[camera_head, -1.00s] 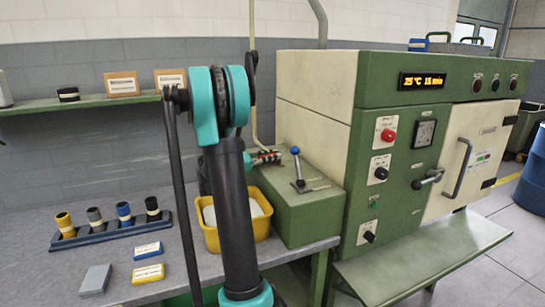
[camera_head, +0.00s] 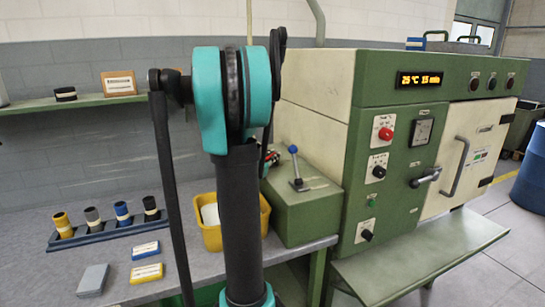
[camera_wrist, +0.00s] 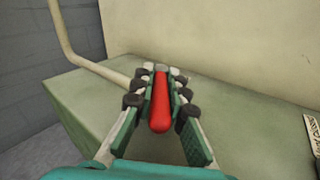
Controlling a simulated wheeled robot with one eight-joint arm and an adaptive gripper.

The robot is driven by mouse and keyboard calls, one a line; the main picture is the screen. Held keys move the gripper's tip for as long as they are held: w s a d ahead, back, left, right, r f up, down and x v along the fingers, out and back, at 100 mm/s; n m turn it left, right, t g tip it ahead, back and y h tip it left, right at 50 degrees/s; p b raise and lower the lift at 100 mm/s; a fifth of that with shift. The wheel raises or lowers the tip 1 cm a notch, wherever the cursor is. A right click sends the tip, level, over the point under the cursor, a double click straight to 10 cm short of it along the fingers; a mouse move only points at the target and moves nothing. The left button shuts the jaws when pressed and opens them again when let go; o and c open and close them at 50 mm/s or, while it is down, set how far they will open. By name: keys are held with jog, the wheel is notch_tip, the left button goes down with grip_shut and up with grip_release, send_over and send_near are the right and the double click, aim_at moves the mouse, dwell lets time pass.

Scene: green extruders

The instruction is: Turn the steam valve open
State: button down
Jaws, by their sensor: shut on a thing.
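A red valve lever (camera_wrist: 160,115) lies between the two fingers of my gripper (camera_wrist: 161,82) in the wrist view. My gripper is shut on it, with the finger pads along both sides. The lever points toward the wrist camera. A pale pipe (camera_wrist: 88,66) runs from the upper left to behind the fingers. The valve body is hidden by the fingers. In the head view, my arm covers most of the gripper, and only a small part shows beside the green box.
A green box (camera_head: 305,210) carries a blue-knobbed lever (camera_head: 296,170). The green and cream oven (camera_head: 312,113) stands to the right. A yellow bin (camera_head: 212,238), a rack of coloured tubes (camera_head: 105,234) and small boxes sit on the bench (camera_head: 60,262).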

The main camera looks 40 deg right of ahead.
dwell(0.4)
jog(key=c, duration=1.5)
grip_release()
jog(key=v, duration=1.2)
jog(key=shift+c, duration=0.6)
